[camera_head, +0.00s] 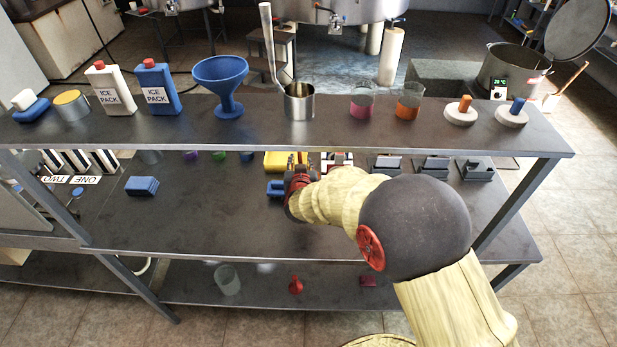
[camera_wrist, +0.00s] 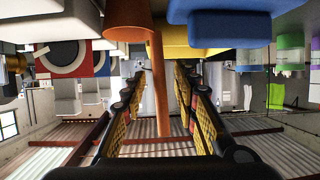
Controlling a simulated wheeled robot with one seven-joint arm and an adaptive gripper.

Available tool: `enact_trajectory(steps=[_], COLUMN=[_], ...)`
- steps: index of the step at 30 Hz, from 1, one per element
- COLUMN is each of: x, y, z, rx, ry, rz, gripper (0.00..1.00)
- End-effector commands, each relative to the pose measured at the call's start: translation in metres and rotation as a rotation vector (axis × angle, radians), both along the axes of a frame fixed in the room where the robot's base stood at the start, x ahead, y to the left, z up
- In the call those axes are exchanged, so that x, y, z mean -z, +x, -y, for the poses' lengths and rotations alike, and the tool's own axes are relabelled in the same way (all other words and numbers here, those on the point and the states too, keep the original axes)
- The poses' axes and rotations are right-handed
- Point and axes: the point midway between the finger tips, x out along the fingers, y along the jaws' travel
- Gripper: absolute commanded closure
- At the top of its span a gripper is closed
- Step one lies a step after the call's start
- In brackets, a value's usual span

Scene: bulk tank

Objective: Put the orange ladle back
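An orange ladle (camera_wrist: 128,20) shows in the wrist view, its cup-like end at the top. Its thin orange handle runs down the picture between the two fingers of my gripper (camera_wrist: 159,72). The fingers stand apart, with gaps visible on both sides of the handle, so my gripper is open and not closed on it. How deep the handle sits between the fingers I cannot tell. In the head view my gripper (camera_head: 290,187) reaches onto the middle shelf, and the ladle is hidden there behind my gripper and arm.
Beside my gripper are a yellow block (camera_head: 284,161) and a blue object (camera_head: 275,188). Black-based devices (camera_head: 430,166) stand to the right on the middle shelf (camera_head: 200,225). The top shelf above holds a steel pot (camera_head: 299,103) and a blue funnel (camera_head: 221,80). The middle shelf's left centre is mostly bare.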

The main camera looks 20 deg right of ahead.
Motion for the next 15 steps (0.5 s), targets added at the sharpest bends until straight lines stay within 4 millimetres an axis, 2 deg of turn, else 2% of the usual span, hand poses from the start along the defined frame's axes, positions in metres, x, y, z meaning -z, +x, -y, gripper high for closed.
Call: enact_trajectory(steps=[15], x=[0.0002], y=[-0.0003], z=[-0.0002], rx=[0.000], ry=[0.000], rz=[0.000], gripper=[1.00])
